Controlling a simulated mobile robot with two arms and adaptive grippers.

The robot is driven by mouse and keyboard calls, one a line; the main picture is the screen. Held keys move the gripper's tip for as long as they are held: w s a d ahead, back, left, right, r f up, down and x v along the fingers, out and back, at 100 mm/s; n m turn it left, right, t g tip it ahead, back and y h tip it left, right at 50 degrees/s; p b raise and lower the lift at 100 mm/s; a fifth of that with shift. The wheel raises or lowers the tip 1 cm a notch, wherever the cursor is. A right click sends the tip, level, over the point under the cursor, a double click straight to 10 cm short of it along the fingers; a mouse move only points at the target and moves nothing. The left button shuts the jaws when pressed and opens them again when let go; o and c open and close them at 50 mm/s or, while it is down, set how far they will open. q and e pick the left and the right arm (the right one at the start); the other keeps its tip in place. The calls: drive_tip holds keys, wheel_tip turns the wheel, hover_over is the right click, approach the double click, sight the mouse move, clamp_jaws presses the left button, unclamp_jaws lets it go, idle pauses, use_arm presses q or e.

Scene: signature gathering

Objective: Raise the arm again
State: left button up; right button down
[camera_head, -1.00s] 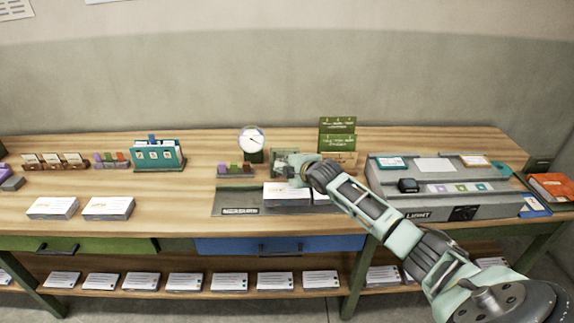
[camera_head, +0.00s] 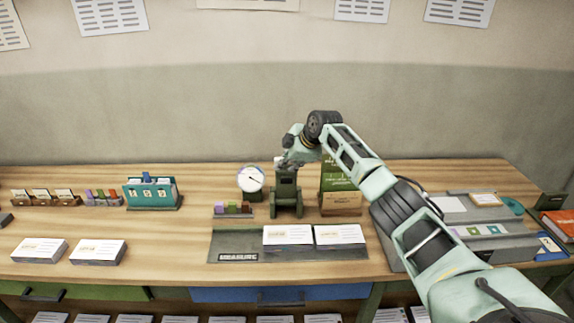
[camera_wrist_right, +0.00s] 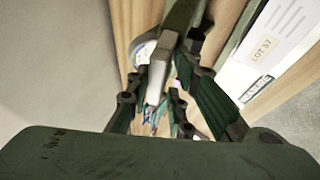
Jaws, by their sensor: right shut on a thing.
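A dark green press-like device (camera_head: 286,197) stands upright on the wooden table (camera_head: 160,235), behind a dark tray (camera_head: 225,243). My right gripper (camera_head: 284,162) is at its top, pointing down and to the left, shut on what looks like the device's arm. In the right wrist view a green bar (camera_wrist_right: 184,18) runs from the top edge to a pale grey handle (camera_wrist_right: 157,83) between the fingers of the gripper (camera_wrist_right: 157,100). The exact contact is small and partly hidden in the head view. My left gripper is not in view.
Card stacks (camera_head: 288,235) lie on the tray. A grey box (camera_head: 505,246) is at the right, partly behind my arm.

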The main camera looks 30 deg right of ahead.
drive_tip(key=shift+w+d+r, duration=0.2)
drive_tip(key=shift+w, duration=0.15)
drive_tip(key=c, duration=1.8)
unclamp_jaws()
drive_tip(key=shift+o, duration=0.2)
drive_tip(key=shift+f, duration=0.15)
drive_tip(key=shift+s+r, duration=0.3)
drive_tip(key=shift+r, duration=0.05)
drive_tip(key=v, duration=1.1)
drive_tip(key=shift+d+r, duration=0.1)
drive_tip(key=shift+r, duration=0.05)
